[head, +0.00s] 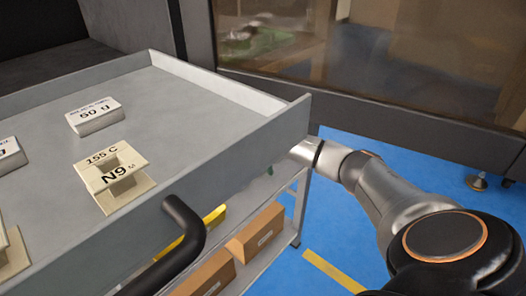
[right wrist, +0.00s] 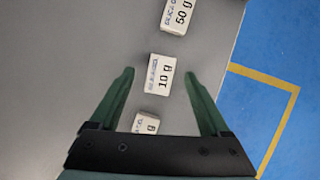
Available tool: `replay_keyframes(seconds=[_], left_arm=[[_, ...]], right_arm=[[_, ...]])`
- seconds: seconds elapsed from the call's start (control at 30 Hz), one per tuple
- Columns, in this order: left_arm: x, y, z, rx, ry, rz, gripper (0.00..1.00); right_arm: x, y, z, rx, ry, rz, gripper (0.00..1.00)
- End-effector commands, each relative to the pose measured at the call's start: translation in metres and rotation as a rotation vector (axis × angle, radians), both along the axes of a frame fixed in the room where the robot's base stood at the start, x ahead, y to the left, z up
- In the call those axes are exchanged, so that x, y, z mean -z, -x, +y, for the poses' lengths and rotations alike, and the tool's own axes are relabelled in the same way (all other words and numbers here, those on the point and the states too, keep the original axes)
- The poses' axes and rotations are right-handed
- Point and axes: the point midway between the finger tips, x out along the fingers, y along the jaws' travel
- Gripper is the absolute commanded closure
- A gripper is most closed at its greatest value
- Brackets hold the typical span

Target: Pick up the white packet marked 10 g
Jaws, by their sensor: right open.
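The white packet marked 10 g (right wrist: 160,74) lies on a grey surface (right wrist: 90,40) in the right wrist view. My right gripper (right wrist: 158,75) is open above it, with one green finger to each side of the packet. I cannot tell the height gap or see contact. The 10 g packet is not seen in the head view. My left gripper is not in view.
A 50 g packet (right wrist: 179,14) and a partly hidden packet (right wrist: 146,123) lie near the 10 g one.

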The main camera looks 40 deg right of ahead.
Motion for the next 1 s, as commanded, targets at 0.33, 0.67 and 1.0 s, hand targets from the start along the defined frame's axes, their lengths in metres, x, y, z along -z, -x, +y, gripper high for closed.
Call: replay_keyframes(seconds=[0.33, 0.67, 1.0], left_arm=[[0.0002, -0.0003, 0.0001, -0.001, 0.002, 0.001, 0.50], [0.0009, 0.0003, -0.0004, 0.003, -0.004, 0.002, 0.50], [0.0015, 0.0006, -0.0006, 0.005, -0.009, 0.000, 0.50]], right_arm=[[0.0003, 0.0000, 0.0004, 0.000, 0.000, 0.000, 0.31], [0.0001, 0.0001, 0.0002, 0.000, 0.000, 0.000, 0.68], [0.0001, 0.0001, -0.0001, 0.000, 0.000, 0.000, 1.00]])
